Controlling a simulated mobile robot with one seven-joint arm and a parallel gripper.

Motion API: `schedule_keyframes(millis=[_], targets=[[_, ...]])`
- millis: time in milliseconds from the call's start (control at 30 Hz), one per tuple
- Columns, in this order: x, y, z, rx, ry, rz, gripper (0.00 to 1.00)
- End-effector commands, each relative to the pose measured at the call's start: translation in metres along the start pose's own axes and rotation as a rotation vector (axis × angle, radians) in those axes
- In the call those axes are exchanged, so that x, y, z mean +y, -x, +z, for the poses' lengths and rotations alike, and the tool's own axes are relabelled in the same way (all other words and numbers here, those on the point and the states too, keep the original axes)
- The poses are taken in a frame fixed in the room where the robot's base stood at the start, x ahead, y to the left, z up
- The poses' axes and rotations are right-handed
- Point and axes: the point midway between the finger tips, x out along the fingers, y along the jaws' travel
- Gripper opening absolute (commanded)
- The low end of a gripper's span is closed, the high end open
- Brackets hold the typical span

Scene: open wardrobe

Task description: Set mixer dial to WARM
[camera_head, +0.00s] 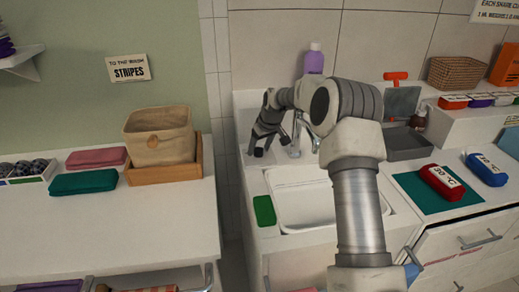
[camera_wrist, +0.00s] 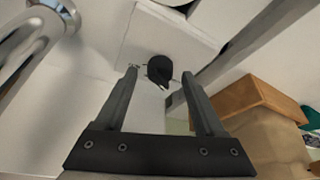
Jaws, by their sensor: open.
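In the wrist view a black dial (camera_wrist: 159,71) with a pointed end and a small pale mark sits on a white plate (camera_wrist: 178,32). Small dark marks beside the dial are too small to read, so its setting cannot be told. My gripper (camera_wrist: 160,76) is open, with one finger on each side of the dial in the picture. I cannot tell whether either finger touches it. In the head view my gripper (camera_head: 266,148) points down behind the sink, left of the chrome tap (camera_head: 298,138); the dial cannot be made out clearly there.
The chrome tap (camera_wrist: 36,42) is close by at upper left in the wrist view. A beige fabric bin (camera_head: 160,136) in a wooden tray (camera_head: 165,173) stands on the left counter. The white sink basin (camera_head: 300,222) and a purple bottle (camera_head: 314,60) are near the arm.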

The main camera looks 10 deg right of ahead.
Motion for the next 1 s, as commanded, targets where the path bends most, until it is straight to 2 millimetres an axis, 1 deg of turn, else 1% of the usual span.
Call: schedule_keyframes(millis=[100, 367, 400, 467, 600, 667, 700, 767, 1000], targets=[[0.0003, -0.0056, 0.0000, 0.000, 0.000, 0.000, 0.71], [0.0004, -0.0060, -0.0001, 0.000, 0.000, 0.001, 0.71], [0.0003, -0.0060, 0.0000, 0.000, 0.000, 0.001, 0.64], [0.0004, -0.0059, 0.0000, 0.000, 0.000, 0.001, 0.53], [0.0003, -0.0059, 0.0000, 0.000, 0.000, 0.000, 0.28], [0.0003, -0.0059, 0.0001, 0.000, 0.000, 0.000, 0.17], [0.0003, -0.0059, 0.0001, 0.000, 0.000, 0.000, 0.10], [0.0003, -0.0058, 0.0001, 0.000, 0.000, 0.000, 0.00], [0.0001, -0.0058, 0.0002, 0.000, -0.007, 0.003, 0.00]])
